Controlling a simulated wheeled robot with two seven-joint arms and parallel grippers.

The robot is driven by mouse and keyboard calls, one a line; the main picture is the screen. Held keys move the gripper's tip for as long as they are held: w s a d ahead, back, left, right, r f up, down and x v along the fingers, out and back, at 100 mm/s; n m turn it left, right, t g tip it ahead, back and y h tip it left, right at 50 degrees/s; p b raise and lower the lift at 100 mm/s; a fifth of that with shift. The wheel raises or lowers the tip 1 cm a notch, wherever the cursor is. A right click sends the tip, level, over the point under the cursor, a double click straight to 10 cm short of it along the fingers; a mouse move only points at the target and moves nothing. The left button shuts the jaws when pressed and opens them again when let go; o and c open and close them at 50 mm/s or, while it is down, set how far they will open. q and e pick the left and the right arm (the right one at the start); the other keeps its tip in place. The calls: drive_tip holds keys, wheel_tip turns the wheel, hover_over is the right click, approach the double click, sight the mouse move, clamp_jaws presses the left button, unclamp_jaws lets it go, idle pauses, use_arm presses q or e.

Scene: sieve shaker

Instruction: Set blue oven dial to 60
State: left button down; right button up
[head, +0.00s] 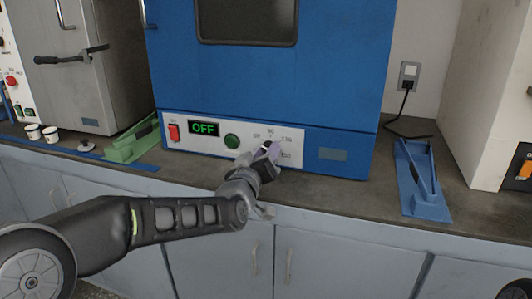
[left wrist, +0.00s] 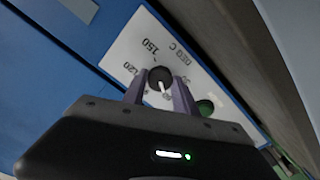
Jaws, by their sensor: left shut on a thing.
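The blue oven (head: 270,75) stands on the counter with a white control panel (head: 190,149) along its lower front. My left gripper (head: 268,154) is at the panel's right end and hides the dial in the head view. In the left wrist view the dark round dial (left wrist: 160,75) sits between the two fingers of my left gripper (left wrist: 160,92), which are shut on it. A white pointer mark on the dial points toward the bottom of that view. The labels 150 and 120 show beside it; the label at the pointer is hidden. The display (head: 203,128) reads OFF.
A red switch (head: 174,132) and a green button (head: 232,142) are left of the dial. A green holder (head: 132,140) and a blue holder (head: 421,180) stand on the counter at either side. A grey oven (head: 85,65) stands behind.

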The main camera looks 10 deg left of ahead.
use_arm(q)
drive_tip(key=c, duration=1)
unclamp_jaws()
drive_tip(key=shift+s, duration=0.1)
drive_tip(key=s, duration=0.7)
drive_tip(key=shift+s+a+p, duration=0.25)
drive_tip(key=shift+s+p, duration=0.1)
drive_tip(key=shift+p, duration=0.05)
